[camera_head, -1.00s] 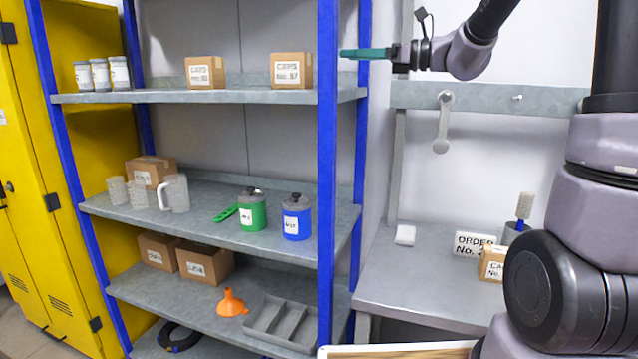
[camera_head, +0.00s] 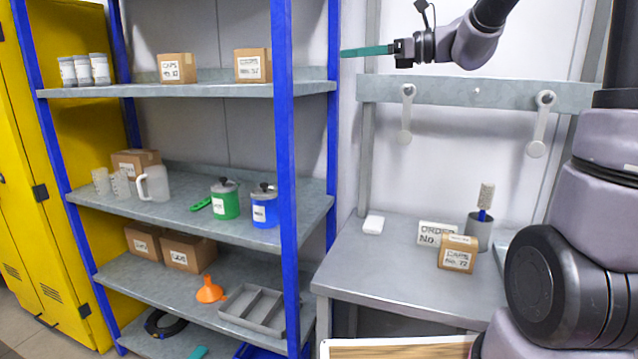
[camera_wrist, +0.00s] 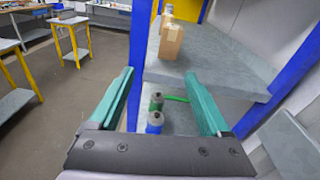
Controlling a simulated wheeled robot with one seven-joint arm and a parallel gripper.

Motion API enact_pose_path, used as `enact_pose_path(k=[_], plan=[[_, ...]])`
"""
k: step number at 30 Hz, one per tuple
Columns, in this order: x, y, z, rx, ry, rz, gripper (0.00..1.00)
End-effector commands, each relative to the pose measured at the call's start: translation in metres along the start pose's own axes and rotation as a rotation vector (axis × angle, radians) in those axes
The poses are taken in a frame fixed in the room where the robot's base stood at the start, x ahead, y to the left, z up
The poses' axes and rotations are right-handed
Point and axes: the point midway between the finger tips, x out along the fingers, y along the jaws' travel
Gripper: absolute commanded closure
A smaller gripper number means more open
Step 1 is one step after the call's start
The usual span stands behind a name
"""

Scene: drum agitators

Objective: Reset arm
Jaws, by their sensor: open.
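My gripper (camera_head: 368,51) is held up in the air at the right of the shelf rack, level with the top shelf. Its two teal fingers show wide apart in the wrist view (camera_wrist: 162,98), with nothing held between them. The arm comes in from the upper right in the head view. Below and beyond the fingers, the wrist view shows a green can (camera_wrist: 156,101) and a blue can (camera_wrist: 154,123). A cardboard box (camera_wrist: 171,41) stands on the upper shelf ahead of the fingers.
The blue-posted rack (camera_head: 287,200) holds jars, boxes, a jug, cans, a funnel and a divided tray. A metal workbench (camera_head: 385,270) with a box (camera_head: 457,254), a sign and a brush in a cup stands at right. Hooks hang above it. A yellow locker (camera_head: 75,200) is at left.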

Motion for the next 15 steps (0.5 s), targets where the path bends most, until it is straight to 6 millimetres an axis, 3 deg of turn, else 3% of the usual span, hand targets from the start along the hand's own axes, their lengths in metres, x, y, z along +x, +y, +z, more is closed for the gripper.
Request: enact_pose_path(k=[8,15], plan=[[-0.013,0.041,-0.017,-0.197,0.167,0.056,0.19],[-0.044,0.093,-0.049,-0.522,0.418,0.156,0.19]])
